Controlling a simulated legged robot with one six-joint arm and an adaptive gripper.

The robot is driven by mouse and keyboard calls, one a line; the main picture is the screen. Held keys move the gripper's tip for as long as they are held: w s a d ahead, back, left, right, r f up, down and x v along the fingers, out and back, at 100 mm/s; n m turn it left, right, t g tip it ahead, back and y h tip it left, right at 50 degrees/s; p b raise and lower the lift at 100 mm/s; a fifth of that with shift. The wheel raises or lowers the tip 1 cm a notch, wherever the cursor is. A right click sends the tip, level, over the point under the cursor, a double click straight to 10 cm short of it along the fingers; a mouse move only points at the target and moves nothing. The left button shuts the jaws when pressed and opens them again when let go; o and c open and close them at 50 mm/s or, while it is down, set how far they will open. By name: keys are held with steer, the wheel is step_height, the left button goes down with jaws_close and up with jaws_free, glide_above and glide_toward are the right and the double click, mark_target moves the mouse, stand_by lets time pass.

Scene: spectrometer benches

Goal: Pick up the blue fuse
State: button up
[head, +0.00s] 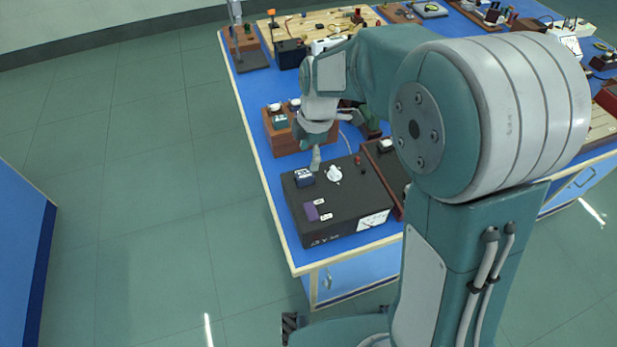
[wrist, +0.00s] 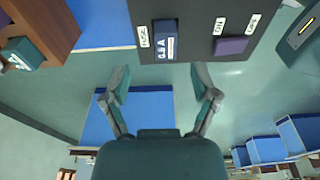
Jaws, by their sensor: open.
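The blue fuse (head: 304,177) sits upright on top of a black instrument box (head: 345,205), near its left edge. In the wrist view the fuse (wrist: 165,42) shows a white marking on its face and stands beside a white FUSE label (wrist: 143,37). My gripper (head: 316,155) is above the back left part of the box, close to the fuse and apart from it. In the wrist view my gripper (wrist: 160,80) has its two fingers spread wide with nothing between them. The fuse lies just beyond the fingertips.
The box also carries a purple switch (head: 312,212) with ON and OFF labels, a white knob (head: 334,174) and a meter (head: 373,220). A brown wooden block (head: 284,140) with a dark green part stands behind it. Other apparatus crowds the bench's far side.

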mark_target(304, 174)
steer(key=shift+a+f, duration=0.35)
steer(key=shift+f, duration=0.05)
steer(key=f, duration=0.3)
steer(key=s+f, duration=0.1)
steer(key=f, duration=0.1)
steer(key=shift+a, duration=0.25)
steer(key=shift+d+f, duration=0.15)
steer(key=shift+d, duration=0.05)
steer(key=shift+a, duration=0.3)
jaws_close()
